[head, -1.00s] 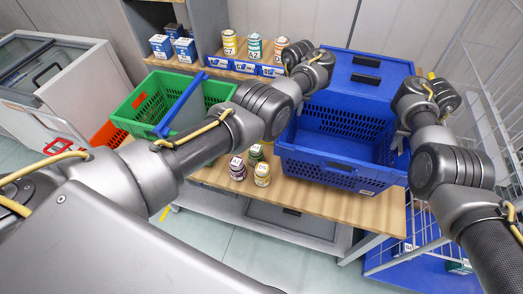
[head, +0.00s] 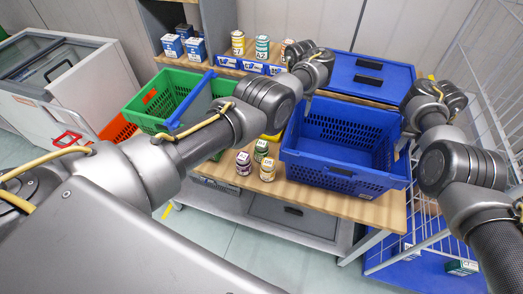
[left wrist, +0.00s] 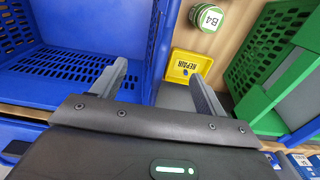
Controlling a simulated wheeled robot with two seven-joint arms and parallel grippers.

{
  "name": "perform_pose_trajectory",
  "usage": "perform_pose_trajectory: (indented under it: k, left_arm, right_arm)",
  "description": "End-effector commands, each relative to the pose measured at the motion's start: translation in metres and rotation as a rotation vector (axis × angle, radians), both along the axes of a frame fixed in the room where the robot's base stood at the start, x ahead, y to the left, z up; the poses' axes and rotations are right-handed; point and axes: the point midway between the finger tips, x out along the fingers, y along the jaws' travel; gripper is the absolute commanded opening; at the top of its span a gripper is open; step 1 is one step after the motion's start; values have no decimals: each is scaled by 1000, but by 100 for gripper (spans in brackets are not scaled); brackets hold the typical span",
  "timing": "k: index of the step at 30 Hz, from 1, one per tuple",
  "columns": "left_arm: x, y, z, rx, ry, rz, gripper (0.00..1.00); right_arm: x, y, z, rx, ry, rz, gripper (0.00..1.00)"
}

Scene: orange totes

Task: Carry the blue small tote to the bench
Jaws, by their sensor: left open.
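The blue small tote (head: 330,172) sits upright and empty-looking on the wooden bench (head: 370,210). My left gripper's fingers are hidden behind its own arm in the head view. In the left wrist view my left gripper (left wrist: 158,82) is open, with a blue tote wall (left wrist: 155,45) between its spread fingers. My right gripper (head: 404,143) is at the tote's right rim, pointing down. Its fingers are small and partly hidden, so I cannot tell its opening or whether it touches the rim.
Several labelled cans (head: 267,170) stand left of the tote. A yellow bin (left wrist: 188,66) marked REPAIR lies beside it. A green tote (head: 150,118) is farther left. A blue box with black handles (head: 370,75) stands behind. A white wire rack (head: 480,90) is at right.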

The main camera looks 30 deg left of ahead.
Motion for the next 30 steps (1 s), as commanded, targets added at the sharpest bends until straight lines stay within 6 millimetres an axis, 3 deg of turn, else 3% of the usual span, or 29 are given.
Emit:
perform_pose_trajectory:
  k: [5, 12, 18, 30]
  left_arm:
    - [2, 1, 23, 1, -2, 0, 73]
    - [4, 0, 74, 1, -1, 0, 73]
    - [5, 0, 104, 1, 1, 0, 73]
    - [5, 0, 116, 0, 3, 0, 73]
  right_arm:
    - [0, 0, 0, 0, 1, 1, 37]
    - [0, -1, 0, 0, 1, 0, 37]
    - [0, -1, 0, 0, 0, 0, 37]
    - [0, 0, 0, 0, 0, 1, 37]
